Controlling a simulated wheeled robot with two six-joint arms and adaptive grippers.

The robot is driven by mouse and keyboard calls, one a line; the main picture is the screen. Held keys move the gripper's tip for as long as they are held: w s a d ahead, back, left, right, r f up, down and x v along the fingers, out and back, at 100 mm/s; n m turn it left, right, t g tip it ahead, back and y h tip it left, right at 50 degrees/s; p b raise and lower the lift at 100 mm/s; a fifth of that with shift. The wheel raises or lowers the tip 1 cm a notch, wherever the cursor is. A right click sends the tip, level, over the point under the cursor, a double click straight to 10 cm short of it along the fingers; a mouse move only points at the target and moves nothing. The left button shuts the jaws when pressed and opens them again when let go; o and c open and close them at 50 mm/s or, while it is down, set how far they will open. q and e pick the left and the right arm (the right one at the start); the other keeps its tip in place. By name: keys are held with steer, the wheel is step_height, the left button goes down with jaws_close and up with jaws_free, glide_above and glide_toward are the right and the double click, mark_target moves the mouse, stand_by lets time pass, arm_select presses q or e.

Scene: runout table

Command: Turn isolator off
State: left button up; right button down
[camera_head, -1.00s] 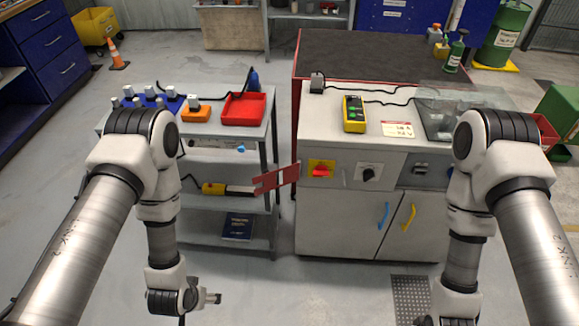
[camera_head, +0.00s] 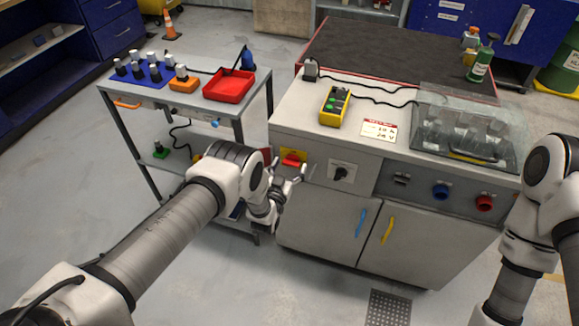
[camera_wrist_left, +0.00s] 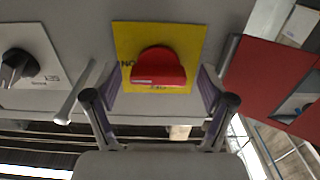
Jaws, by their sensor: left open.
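The isolator is a red knob (camera_head: 291,158) on a yellow plate (camera_head: 304,154), on the upper left of the grey cabinet's front. In the left wrist view the knob (camera_wrist_left: 158,67) and the yellow plate (camera_wrist_left: 190,40) are upside down, and lettering is partly visible. My left gripper (camera_head: 289,170) is open in front of the isolator. In the wrist view its fingers (camera_wrist_left: 157,88) stand apart on either side of the knob, with nothing held. Whether they touch the plate I cannot tell. My right gripper is out of view; only the right arm shows.
A black rotary switch (camera_head: 341,173) is right of the isolator; it also shows in the wrist view (camera_wrist_left: 18,68). A red panel (camera_wrist_left: 268,72) stands beside the isolator. The grey trolley (camera_head: 262,105) with a red tray (camera_head: 229,86) is left. A yellow device (camera_head: 334,105) lies on the cabinet.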

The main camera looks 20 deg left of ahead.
arm_select(q)
steer(key=shift+s+a, duration=0.1)
steer(key=shift+d+r, duration=0.1)
steer(key=shift+d, duration=0.2)
steer(key=c, duration=1.1)
steer(key=shift+a, duration=0.1)
steer(key=shift+c, duration=0.2)
steer(key=shift+n, duration=0.3)
steer(key=shift+n+b, duration=3.6)
steer(key=shift+n, duration=5)
